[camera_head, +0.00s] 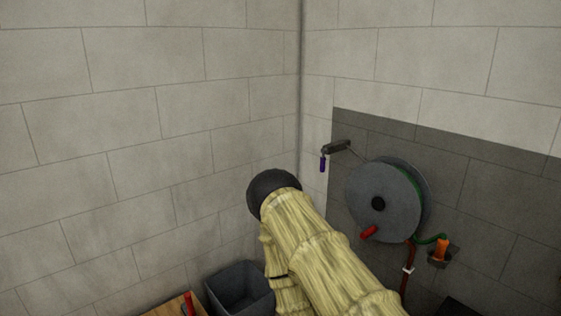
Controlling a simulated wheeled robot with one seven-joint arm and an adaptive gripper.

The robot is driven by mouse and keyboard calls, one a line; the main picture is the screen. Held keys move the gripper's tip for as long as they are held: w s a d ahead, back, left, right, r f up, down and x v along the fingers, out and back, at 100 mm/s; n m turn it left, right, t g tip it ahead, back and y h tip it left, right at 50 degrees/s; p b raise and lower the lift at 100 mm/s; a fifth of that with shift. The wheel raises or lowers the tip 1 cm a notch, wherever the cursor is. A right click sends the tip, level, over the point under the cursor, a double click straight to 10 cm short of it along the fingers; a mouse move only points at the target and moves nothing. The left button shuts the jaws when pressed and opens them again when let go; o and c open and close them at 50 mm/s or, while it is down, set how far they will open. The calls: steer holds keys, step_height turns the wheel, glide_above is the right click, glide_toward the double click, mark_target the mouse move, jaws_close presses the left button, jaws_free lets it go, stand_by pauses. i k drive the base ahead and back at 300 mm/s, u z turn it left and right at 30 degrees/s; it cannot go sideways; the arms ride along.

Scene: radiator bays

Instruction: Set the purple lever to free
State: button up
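The purple lever (323,163) is a small purple handle hanging down from a dark bracket (337,147) on the right wall, left of and above a hose reel. A thin rod runs from the bracket towards the reel. No markings for its positions can be read. My arm (315,245), in a yellowish sleeve with a dark round joint, reaches up from the bottom, below and left of the lever. It appears apart from the lever. My gripper does not show in this view.
The grey reel (372,192) has a red handle (369,232) and a green hose. An orange nozzle (442,249) sits in a holder at right. A dark bin (240,290) and a wooden surface (165,309) with a red item lie below left. The left wall is bare.

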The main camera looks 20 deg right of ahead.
mark_target(324, 150)
steer(key=z, duration=0.1)
steer(key=i, duration=0.95)
steer(key=z, duration=0.7)
